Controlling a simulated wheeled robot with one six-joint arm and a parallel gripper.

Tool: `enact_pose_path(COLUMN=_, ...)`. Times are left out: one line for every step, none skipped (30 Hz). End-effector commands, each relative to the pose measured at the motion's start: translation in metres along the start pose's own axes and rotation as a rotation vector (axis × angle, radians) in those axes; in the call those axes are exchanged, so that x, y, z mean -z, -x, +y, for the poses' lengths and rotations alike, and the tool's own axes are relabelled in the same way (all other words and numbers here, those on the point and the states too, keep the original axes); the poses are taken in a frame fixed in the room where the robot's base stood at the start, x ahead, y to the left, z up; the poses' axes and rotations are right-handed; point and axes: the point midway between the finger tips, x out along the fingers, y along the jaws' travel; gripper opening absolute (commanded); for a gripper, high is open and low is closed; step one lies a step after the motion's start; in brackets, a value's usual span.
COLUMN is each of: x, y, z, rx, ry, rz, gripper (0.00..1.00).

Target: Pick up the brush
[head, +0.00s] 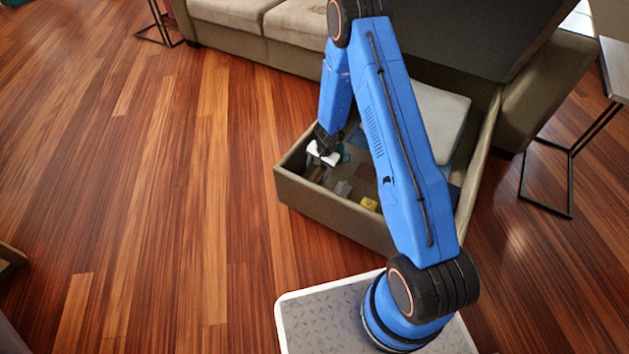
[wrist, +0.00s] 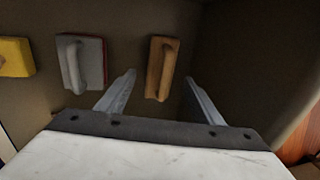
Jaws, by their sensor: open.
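A brown block with a raised handle (wrist: 162,68), which looks like the brush, lies in the open storage box of the sofa. In the wrist view it shows between and beyond my two fingertips. My gripper (wrist: 160,78) is open, with nothing between its fingers. In the head view my gripper (head: 315,173) reaches down inside the box's near left corner. A grey tool with a handle and a reddish edge (wrist: 80,63) lies left of the brown brush. How far the fingertips are from the brush is hard to tell.
The storage box (head: 325,208) has raised walls around my gripper; one dark wall stands close on the right in the wrist view. A yellow block (wrist: 15,57) lies further left. A pale cushion-like item (head: 440,118) fills the box's back. The wooden floor (head: 150,200) at left is clear.

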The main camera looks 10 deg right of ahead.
Motion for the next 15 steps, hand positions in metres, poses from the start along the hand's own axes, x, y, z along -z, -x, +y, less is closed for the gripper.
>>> enact_pose_path(x=0.001, y=-0.008, z=0.0, rx=-0.001, ry=-0.002, rz=-0.001, gripper=0.61)
enact_pose_path(x=0.002, y=-0.013, z=0.0, rx=-0.001, ry=-0.002, rz=-0.001, gripper=0.61)
enact_pose_path(x=0.002, y=-0.018, z=0.0, rx=-0.001, ry=-0.001, rz=-0.001, gripper=0.61)
enact_pose_path(x=0.002, y=-0.021, z=0.0, rx=-0.001, ry=-0.002, rz=-0.001, gripper=0.61)
enact_pose_path(x=0.002, y=-0.024, z=0.0, rx=-0.001, ry=-0.001, rz=-0.001, gripper=0.61)
enact_pose_path(x=0.002, y=-0.028, z=0.0, rx=-0.001, ry=-0.001, rz=-0.001, gripper=0.61)
enact_pose_path(x=0.002, y=-0.03, z=0.0, rx=-0.001, ry=-0.002, rz=-0.001, gripper=0.61)
enact_pose_path(x=0.002, y=-0.032, z=0.0, rx=-0.001, ry=-0.001, rz=-0.001, gripper=0.61)
enact_pose_path(x=0.002, y=-0.034, z=0.0, rx=0.0, ry=-0.001, rz=0.0, gripper=0.61)
enact_pose_path(x=0.003, y=-0.035, z=-0.001, rx=0.0, ry=-0.002, rz=0.0, gripper=0.61)
enact_pose_path(x=0.003, y=-0.036, z=-0.001, rx=0.0, ry=-0.001, rz=0.0, gripper=0.61)
enact_pose_path(x=0.003, y=-0.037, z=-0.001, rx=0.0, ry=0.0, rz=0.001, gripper=0.61)
enact_pose_path(x=0.003, y=-0.037, z=-0.001, rx=0.0, ry=0.001, rz=0.001, gripper=0.61)
enact_pose_path(x=0.003, y=-0.037, z=-0.001, rx=0.0, ry=0.0, rz=0.001, gripper=0.61)
enact_pose_path(x=0.003, y=-0.037, z=-0.001, rx=0.0, ry=0.0, rz=0.001, gripper=0.61)
